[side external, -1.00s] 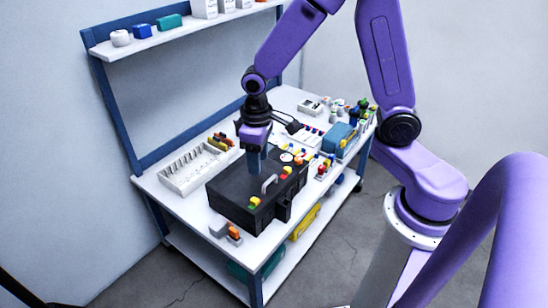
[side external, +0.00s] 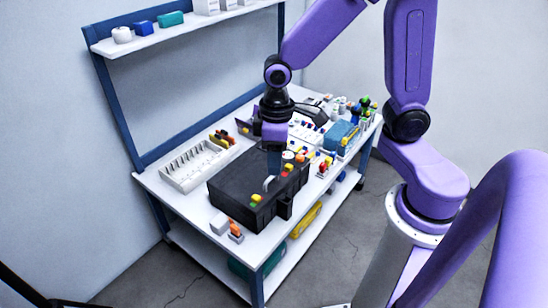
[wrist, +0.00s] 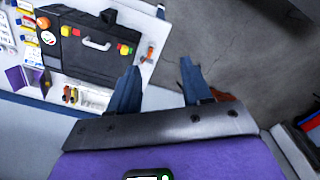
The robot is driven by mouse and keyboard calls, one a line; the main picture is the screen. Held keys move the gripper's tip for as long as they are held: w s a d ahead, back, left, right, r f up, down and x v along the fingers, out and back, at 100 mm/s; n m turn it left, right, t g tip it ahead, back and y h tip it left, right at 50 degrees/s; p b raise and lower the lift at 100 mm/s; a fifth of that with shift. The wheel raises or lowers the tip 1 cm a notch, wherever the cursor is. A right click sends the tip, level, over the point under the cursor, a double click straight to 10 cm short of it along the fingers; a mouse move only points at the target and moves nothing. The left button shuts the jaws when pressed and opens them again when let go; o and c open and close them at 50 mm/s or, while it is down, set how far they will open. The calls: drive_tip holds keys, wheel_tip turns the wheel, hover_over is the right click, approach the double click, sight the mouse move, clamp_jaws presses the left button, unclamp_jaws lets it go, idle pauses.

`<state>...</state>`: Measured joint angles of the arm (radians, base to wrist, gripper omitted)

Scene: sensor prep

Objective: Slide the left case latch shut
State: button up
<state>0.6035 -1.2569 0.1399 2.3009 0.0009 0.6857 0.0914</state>
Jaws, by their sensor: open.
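The black case (side external: 238,186) lies on the white bench, with a light handle (side external: 268,183) on its near side. My gripper (side external: 273,165) is above the far part of the case. Its fingers are apart and empty in the wrist view (wrist: 160,75). Latch positions are too small to tell.
A white slotted tray (side external: 191,169) lies behind the case at left. Small white and orange parts (side external: 235,232) lie at the bench's front left corner. A blue box (side external: 340,136) and several small bottles crowd the right end. A shelf (side external: 180,33) hangs above the back.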

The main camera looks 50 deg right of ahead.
drive_tip(key=w+d+f+m, duration=0.2)
drive_tip(key=w+f+m, duration=0.1)
drive_tip(key=w+f, duration=0.3)
drive_tip(key=m, duration=0.3)
approach(256, 197)
wheel_tip(256, 197, down, 9)
drive_tip(key=shift+w+r, duration=0.15)
